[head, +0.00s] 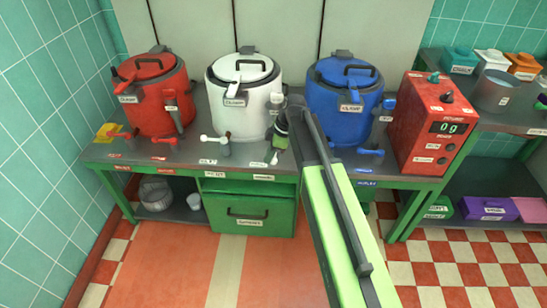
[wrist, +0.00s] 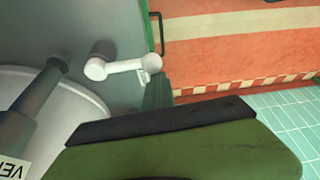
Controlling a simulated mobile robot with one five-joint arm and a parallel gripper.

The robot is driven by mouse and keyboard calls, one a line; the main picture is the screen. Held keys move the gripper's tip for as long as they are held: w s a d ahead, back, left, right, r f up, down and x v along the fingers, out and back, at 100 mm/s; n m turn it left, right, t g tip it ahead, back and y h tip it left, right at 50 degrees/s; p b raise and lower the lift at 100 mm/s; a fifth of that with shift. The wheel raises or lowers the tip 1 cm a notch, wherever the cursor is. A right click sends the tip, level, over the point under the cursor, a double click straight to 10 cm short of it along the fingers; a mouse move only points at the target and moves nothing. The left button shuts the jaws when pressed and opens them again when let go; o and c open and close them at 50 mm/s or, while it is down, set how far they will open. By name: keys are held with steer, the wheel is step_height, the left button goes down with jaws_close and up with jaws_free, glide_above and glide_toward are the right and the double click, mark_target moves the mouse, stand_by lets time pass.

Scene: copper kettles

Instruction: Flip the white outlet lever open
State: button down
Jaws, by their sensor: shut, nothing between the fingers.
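The white kettle (head: 245,95) stands between a red and a blue one on the grey counter. Its white outlet lever (head: 213,138) lies roughly level in front of it, with its arm pointing left from a grey fitting. The lever also shows in the wrist view (wrist: 122,67), beside a grey pipe (wrist: 35,103) and the white kettle's wall (wrist: 75,105). My gripper (head: 279,137) is shut and empty, at the kettle's right front, to the right of the lever and apart from it. In the wrist view a dark edge and a green part of mine cover the bottom.
A green drawer (head: 248,212) is below the counter.

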steer(key=p+v, duration=0.9)
steer(key=v, duration=0.1)
steer(key=shift+w, duration=0.15)
